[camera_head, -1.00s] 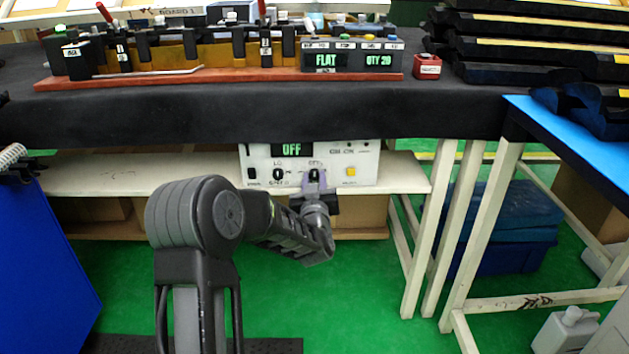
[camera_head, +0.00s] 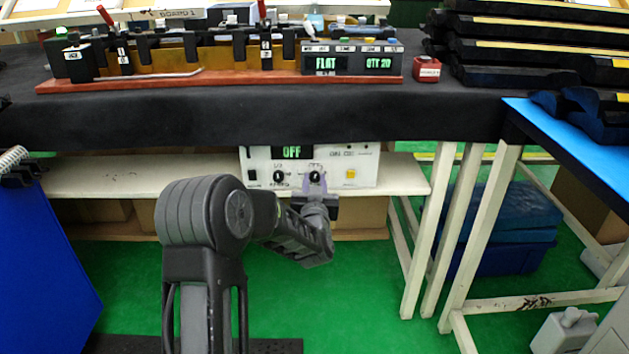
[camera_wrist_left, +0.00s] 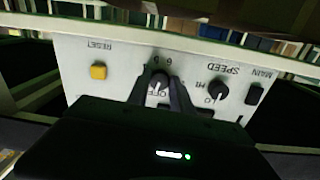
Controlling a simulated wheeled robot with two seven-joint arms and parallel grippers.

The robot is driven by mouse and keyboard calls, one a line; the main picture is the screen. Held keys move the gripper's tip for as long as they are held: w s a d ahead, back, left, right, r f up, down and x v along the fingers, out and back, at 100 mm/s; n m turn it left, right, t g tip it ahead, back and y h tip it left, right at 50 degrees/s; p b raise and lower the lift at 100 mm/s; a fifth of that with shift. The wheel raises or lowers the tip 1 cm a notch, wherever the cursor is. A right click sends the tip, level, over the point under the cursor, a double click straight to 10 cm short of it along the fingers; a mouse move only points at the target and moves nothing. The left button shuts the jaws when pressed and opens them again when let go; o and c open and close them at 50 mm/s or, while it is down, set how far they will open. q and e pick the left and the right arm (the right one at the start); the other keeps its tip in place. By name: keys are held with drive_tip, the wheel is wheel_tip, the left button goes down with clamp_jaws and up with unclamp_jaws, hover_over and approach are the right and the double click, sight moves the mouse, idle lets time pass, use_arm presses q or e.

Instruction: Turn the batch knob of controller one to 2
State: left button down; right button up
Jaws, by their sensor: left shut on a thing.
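The controller (camera_head: 360,154) is a white box on the shelf under the black-covered bench, with a dark display reading OFF in green. Its black right-hand knob (camera_wrist_left: 158,83) has a scale around it and sits between the fingertips of my left gripper (camera_head: 315,183). In the left wrist view the controller appears upside down, and my left gripper (camera_wrist_left: 157,88) is shut on that knob. The speed knob (camera_wrist_left: 218,91) is beside it, untouched. The knob's exact pointer setting is too small to tell. My right gripper is out of view.
A yellow reset button (camera_wrist_left: 98,72) and a black main switch (camera_wrist_left: 255,94) are on the same panel. The bench edge (camera_head: 250,120) hangs just above the controller. White table legs (camera_head: 445,230) stand to the right. The green floor in front is open.

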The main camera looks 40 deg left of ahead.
use_arm(q)
drive_tip(key=m+p, duration=0.1)
drive_tip(key=m, duration=0.2)
drive_tip(key=shift+r, duration=0.15)
drive_tip(key=shift+m+p, duration=0.65)
drive_tip(key=shift+m, duration=0.45)
drive_tip(key=c, duration=1.1)
unclamp_jaws()
drive_tip(key=shift+s, duration=0.1)
drive_tip(key=p+v, duration=0.1)
drive_tip(key=v, duration=0.6)
drive_tip(key=shift+s+d+p, duration=0.25)
drive_tip(key=shift+p, duration=0.05)
